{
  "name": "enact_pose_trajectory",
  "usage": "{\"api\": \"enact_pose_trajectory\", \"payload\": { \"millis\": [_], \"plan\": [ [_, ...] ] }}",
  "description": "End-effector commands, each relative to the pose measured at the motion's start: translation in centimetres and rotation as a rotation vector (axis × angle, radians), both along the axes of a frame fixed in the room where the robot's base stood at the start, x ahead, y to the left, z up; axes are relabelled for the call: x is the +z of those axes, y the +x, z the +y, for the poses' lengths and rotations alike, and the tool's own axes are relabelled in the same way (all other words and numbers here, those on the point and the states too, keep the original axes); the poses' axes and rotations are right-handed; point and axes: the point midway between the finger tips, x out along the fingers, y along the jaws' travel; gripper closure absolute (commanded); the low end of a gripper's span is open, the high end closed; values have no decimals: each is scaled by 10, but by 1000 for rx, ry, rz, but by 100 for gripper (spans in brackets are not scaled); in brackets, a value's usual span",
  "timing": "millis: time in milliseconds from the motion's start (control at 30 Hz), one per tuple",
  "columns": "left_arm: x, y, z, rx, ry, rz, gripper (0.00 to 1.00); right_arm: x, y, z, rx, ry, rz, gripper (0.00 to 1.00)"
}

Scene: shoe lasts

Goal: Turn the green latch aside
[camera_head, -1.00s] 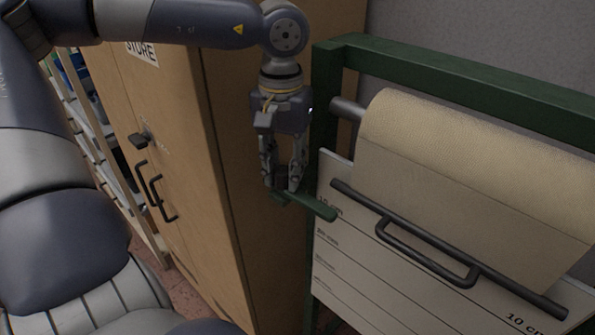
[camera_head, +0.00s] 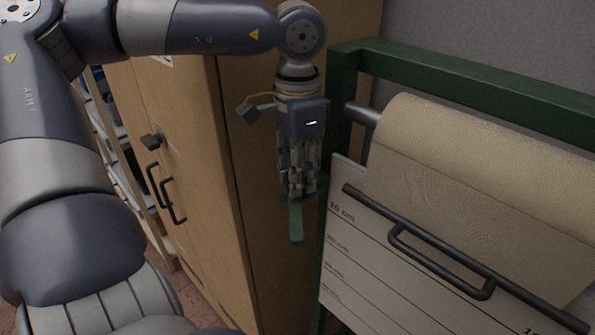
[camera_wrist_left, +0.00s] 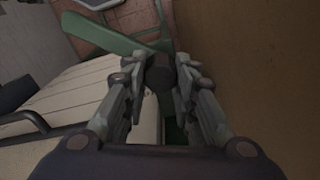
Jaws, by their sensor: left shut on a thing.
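The green latch (camera_head: 296,222) is a flat bar beside the left post of the green rack. Its free end points down in the head view, away from the white board. My left gripper (camera_head: 304,190) reaches down over the latch's other end. In the left wrist view, its fingers (camera_wrist_left: 160,85) are closed around a dark round knob (camera_wrist_left: 160,72). The latch bar (camera_wrist_left: 110,38) runs from near the knob to the upper left there. The fingers partly hide where knob and bar join. My right gripper is not in view.
The green rack (camera_head: 460,83) holds a roll of tan paper (camera_head: 470,140) with a dark bar handle (camera_head: 440,262) over a white marked board (camera_head: 350,255). A tall wooden cabinet (camera_head: 195,150) with black handles stands close to the left of my gripper.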

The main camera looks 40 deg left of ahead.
Motion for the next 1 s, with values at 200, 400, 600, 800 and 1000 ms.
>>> {"api": "enact_pose_trajectory", "payload": {
  "millis": [200, 400, 600, 800, 1000],
  "plan": [
    [1, 0, 0, -51, 2, -2, 100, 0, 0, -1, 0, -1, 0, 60],
    [1, 0, 0, -61, 3, -2, 100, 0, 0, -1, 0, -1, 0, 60],
    [1, 0, 0, -61, 3, -3, 100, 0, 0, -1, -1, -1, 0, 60],
    [1, 0, 0, -60, 2, -3, 54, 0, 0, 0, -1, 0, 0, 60],
    [1, 0, 0, -60, 1, -2, 54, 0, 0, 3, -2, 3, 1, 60]
  ]
}}
